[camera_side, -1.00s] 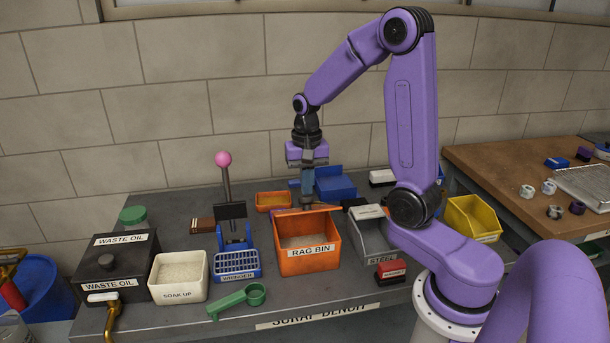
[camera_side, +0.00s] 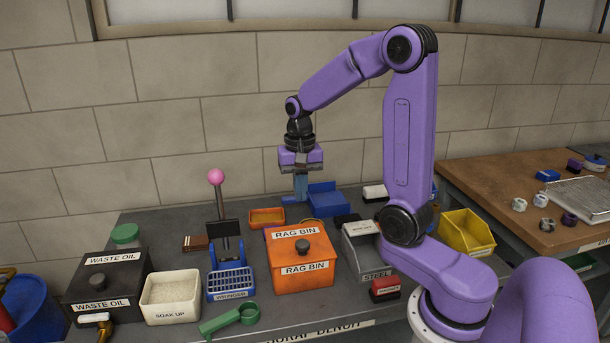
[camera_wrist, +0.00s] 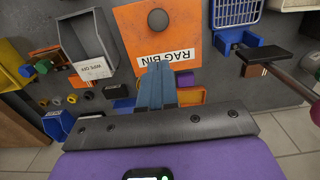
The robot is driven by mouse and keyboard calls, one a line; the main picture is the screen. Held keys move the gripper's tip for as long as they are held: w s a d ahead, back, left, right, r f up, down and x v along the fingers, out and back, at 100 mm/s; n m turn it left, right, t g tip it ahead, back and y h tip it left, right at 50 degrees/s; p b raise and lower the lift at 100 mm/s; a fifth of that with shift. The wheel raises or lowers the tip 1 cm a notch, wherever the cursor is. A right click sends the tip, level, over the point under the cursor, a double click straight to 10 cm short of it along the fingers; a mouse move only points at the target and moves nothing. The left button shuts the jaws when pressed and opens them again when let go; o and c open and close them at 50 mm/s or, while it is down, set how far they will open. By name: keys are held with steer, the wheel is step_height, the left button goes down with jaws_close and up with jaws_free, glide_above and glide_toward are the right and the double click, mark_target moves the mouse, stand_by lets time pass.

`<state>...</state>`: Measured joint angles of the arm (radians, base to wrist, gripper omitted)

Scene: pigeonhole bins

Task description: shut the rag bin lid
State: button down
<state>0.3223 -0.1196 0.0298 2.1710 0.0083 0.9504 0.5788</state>
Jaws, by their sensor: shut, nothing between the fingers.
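The rag bin (camera_side: 303,276) is an orange box on the bench in the side view. Its orange lid (camera_side: 288,245), with a dark round knob and a RAG BIN label, lies flat over the top, so the inside is hidden. The lid (camera_wrist: 183,32) also shows in the wrist view. My gripper (camera_side: 301,199) is above and behind the bin, pointing down, apart from the lid. In the wrist view its blue fingers (camera_wrist: 157,88) are together with nothing between them.
Left of the bin stand the blue wringer (camera_side: 231,284) with its pink-knobbed lever, the soak-up tub (camera_side: 171,313) and the black waste oil box (camera_side: 107,283). The grey steel bin (camera_side: 372,262) is close on the right. Blue and orange trays lie behind.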

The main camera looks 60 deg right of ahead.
steer(key=s+a+r, duration=0.4)
steer(key=r, duration=0.4)
steer(key=s+a+f+n, duration=0.4)
steer(key=s+a+n, duration=0.1)
steer(key=s+n, duration=0.4)
steer(key=s+a+f+n, duration=0.4)
steer(key=s+n, duration=0.5)
steer(key=n, duration=0.3)
steer(key=shift+s+a+f+n, duration=0.2)
steer(key=shift+a+n, duration=0.1)
steer(key=shift+a, duration=0.6)
